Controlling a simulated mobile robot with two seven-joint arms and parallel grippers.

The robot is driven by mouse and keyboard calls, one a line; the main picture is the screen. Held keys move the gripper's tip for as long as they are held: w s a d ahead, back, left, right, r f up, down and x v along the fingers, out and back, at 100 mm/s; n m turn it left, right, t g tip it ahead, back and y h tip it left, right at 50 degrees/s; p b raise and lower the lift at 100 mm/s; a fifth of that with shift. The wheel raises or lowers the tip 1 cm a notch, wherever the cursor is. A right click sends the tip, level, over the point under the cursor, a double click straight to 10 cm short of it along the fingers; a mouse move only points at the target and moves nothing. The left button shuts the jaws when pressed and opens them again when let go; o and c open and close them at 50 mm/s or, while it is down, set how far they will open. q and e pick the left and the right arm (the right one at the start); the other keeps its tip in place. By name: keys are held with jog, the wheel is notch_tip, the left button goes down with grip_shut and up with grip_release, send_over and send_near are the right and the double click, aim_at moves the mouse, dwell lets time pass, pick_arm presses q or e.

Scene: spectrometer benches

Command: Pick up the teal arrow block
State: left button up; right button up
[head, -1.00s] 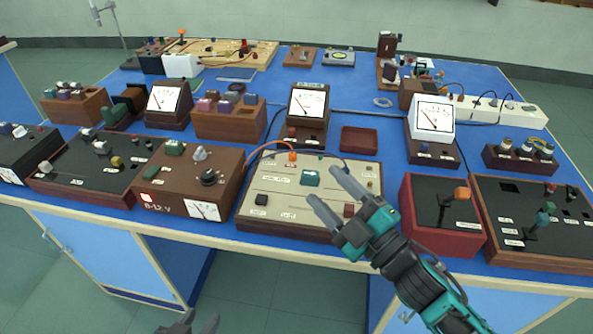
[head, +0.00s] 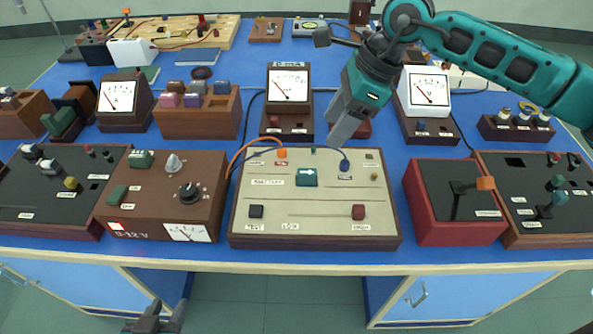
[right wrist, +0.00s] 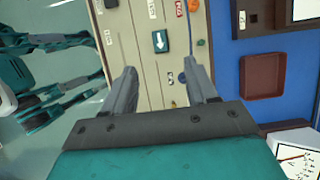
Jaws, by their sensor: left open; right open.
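The teal arrow block (head: 306,177) is a small block with a white arrow on top. It sits on the beige panel (head: 280,213) of a wooden-framed box at the bench's front. It also shows in the right wrist view (right wrist: 160,41), beyond and between the open fingers. My right gripper (head: 343,137) is open and empty, above the panel's back right part, pointing down; in the right wrist view its fingertips (right wrist: 162,80) are spread. It is apart from the block. My left gripper (head: 155,318) is at the bottom edge, below the bench front, open and empty.
An orange plug (head: 281,153) with a wire and a blue plug (head: 344,165) stand behind the block on the panel. A red box with a lever (head: 453,222) is right, a brown power supply (head: 158,205) left. Meters (head: 289,88) stand behind.

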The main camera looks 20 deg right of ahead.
aim_at(308, 172)
jog(key=x, duration=0.6)
jog(key=p+x, duration=0.1)
jog(key=x, duration=0.5)
jog(key=shift+s+d+f, duration=0.1)
jog(key=shift+f, duration=0.3)
grip_shut()
